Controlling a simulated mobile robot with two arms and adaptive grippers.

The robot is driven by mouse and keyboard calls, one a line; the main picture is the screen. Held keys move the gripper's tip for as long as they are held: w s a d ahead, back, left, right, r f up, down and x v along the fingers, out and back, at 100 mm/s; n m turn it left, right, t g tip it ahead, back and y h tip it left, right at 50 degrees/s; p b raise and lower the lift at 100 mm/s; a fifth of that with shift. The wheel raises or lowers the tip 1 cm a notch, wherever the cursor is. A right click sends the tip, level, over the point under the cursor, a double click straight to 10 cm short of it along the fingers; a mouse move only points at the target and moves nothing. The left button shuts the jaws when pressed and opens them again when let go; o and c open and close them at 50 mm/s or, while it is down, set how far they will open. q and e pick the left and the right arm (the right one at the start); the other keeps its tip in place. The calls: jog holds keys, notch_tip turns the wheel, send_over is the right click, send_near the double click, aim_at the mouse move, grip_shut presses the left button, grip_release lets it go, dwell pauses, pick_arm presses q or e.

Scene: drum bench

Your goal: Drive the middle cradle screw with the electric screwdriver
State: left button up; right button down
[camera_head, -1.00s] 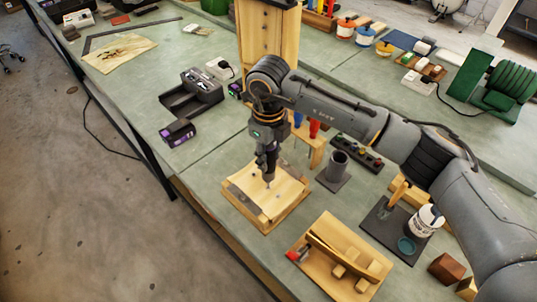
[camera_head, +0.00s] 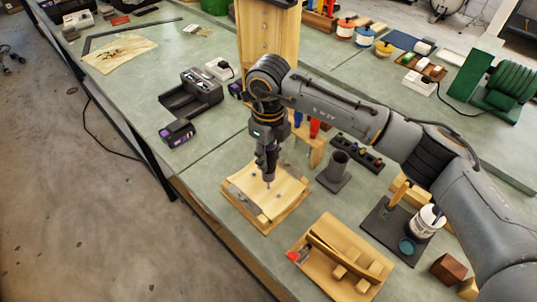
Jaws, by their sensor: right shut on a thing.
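The wooden cradle (camera_head: 247,205) lies on the green bench near its front edge, with small dark screw heads on its pale curved top. My right gripper (camera_head: 268,147) is above the cradle, pointing down. It is shut on the electric screwdriver (camera_head: 269,165), a dark upright tool. The screwdriver's bit points down at the middle of the cradle, where the middle screw (camera_head: 268,187) is. The bit tip seems to meet the screw, but I cannot tell for sure whether they touch. My left gripper is not in view.
A grey tube holder (camera_head: 336,172) stands right of the cradle. A black charger (camera_head: 191,97) and a battery (camera_head: 177,132) lie at left. A tall wooden block (camera_head: 268,35) stands behind my arm.

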jog(key=shift+r+p, duration=0.4)
jog(key=shift+r, duration=1.1)
